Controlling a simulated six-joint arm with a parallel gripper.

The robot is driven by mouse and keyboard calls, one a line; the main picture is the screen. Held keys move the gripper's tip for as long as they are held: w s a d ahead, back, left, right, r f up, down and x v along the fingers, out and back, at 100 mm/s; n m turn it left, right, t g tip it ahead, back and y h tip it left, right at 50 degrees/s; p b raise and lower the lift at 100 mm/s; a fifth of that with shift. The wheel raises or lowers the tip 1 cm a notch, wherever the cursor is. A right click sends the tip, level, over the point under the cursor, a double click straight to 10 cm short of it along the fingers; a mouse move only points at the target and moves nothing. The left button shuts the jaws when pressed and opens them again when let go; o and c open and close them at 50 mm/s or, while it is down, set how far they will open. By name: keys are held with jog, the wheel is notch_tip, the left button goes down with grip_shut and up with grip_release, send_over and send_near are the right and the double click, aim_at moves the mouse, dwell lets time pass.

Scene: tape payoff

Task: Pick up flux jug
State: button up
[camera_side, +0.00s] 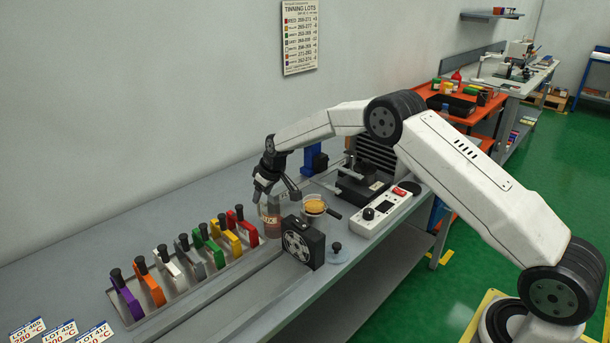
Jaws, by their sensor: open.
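A brownish, see-through jug (270,222) with a pale band that carries dark lettering stands on the grey bench; I take it for the flux jug, though the lettering is too small to read surely. My gripper (276,193) is open and points down at the jug's top. One finger is at the left of the jug's upper part and the other reaches to its right. The gripper hides the jug's top, and I cannot tell whether the fingers touch it.
Close right of the jug stand a black reel unit (302,243) and a clear cup (314,206) of amber liquid. A row of several coloured, black-knobbed holders (183,262) lies to the left. A white control box (380,212) sits further right.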

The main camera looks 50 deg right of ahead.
jog(key=shift+x, duration=1.75)
grip_shut()
dwell(0.5)
